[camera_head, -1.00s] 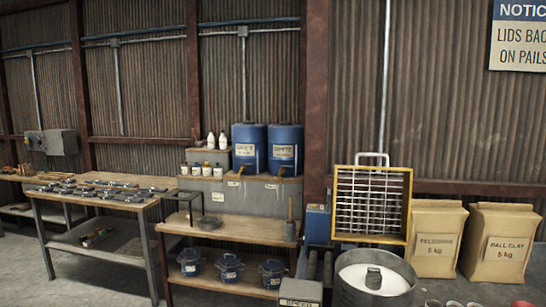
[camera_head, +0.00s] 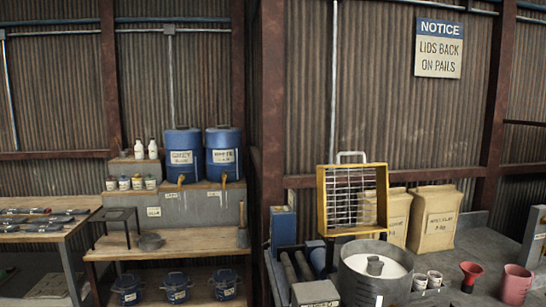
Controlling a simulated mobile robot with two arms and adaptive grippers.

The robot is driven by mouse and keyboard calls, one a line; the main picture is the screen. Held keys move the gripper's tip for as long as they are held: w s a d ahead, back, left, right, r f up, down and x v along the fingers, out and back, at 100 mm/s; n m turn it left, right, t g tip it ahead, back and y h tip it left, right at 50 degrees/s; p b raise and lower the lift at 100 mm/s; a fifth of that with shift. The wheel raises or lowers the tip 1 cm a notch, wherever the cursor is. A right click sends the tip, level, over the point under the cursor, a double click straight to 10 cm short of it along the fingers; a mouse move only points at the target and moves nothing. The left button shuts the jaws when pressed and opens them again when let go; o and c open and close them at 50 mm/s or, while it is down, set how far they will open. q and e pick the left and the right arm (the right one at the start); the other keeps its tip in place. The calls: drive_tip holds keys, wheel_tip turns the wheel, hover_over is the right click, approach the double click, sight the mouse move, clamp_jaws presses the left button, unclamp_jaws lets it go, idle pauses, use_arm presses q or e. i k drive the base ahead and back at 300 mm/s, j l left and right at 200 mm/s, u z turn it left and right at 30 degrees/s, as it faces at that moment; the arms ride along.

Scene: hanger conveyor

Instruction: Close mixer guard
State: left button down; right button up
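The mixer guard (camera_head: 325,203) is a yellow-framed square grille with metal bars and a pale handle on its top edge. It stands upright, raised at the back of the mixer. The mixer drum (camera_head: 355,288) is a round grey tub in front of and below the guard. Its top is open, with pale material inside and a dark grey hub (camera_head: 375,265) in the middle. Neither of my grippers shows in this view.
A red funnel (camera_head: 470,275) and a pink bucket (camera_head: 515,285) stand to the right. A wooden bench (camera_head: 185,243) with blue barrels is at left.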

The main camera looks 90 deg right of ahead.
sight(381, 169)
drive_tip(key=i+l+z, duration=0.1)
drive_tip(key=i+z, duration=0.15)
drive_tip(key=z, duration=0.15)
drive_tip(key=i+z, duration=0.6)
drive_tip(key=z, duration=0.15)
drive_tip(key=i+j+z, duration=0.15)
drive_tip(key=z, duration=0.2)
drive_tip(key=i, duration=0.1)
